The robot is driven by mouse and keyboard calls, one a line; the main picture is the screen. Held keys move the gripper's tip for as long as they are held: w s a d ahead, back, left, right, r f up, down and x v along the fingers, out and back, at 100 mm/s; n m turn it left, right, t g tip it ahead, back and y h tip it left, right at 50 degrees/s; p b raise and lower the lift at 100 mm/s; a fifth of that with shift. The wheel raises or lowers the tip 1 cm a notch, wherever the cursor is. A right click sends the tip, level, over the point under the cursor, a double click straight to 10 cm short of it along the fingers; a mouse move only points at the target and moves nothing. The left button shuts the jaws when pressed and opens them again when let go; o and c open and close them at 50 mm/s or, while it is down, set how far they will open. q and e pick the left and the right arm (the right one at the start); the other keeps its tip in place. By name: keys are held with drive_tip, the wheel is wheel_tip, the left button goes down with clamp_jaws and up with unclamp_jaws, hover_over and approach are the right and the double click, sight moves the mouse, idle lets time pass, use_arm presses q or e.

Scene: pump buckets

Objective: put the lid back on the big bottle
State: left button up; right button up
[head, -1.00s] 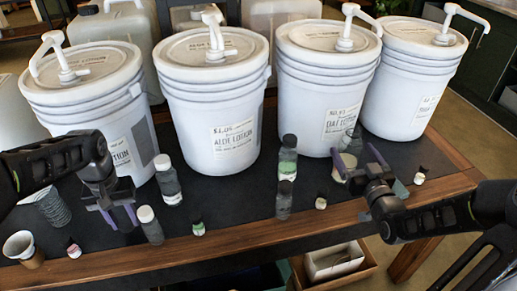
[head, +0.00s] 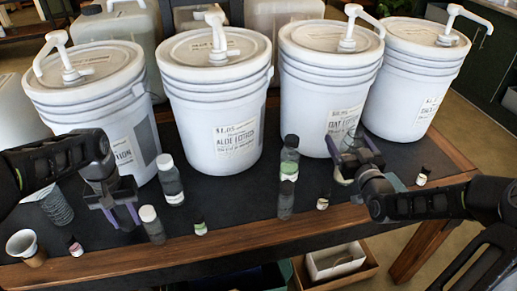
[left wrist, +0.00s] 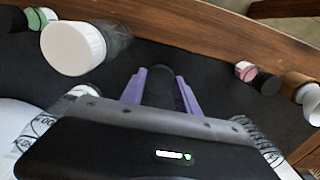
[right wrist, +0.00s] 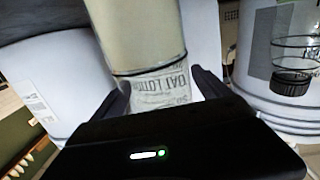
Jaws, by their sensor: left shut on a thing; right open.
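A bottle with cream-coloured contents (right wrist: 135,35) stands between my right gripper's fingers in the right wrist view, in front of the oat lotion bucket. Its upper end looks clear and without a lid; I cannot be sure. In the head view my right gripper (head: 357,155) is open and partly hides it. My left gripper (head: 122,210) is shut on a small dark thing (left wrist: 160,88), perhaps a black lid, low over the table at the left. Purple fingers hide part of its shape.
White-capped bottles stand near my left gripper, one in front (head: 151,225) and one behind (head: 170,180). Several pump buckets line the back, including the aloe lotion bucket (head: 225,110). Small vials and a cup (head: 25,247) are near the front edge.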

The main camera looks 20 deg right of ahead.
idle(0.5)
clamp_jaws()
drive_tip(key=shift+r, duration=0.1)
idle(0.8)
drive_tip(key=shift+r, duration=0.1)
use_arm(q)
drive_tip(key=shift+r+p, duration=0.65)
use_arm(e)
wheel_tip(320, 180, up, 10)
drive_tip(key=shift+f, duration=0.1)
drive_tip(key=c, duration=0.7)
unclamp_jaws()
clamp_jaws()
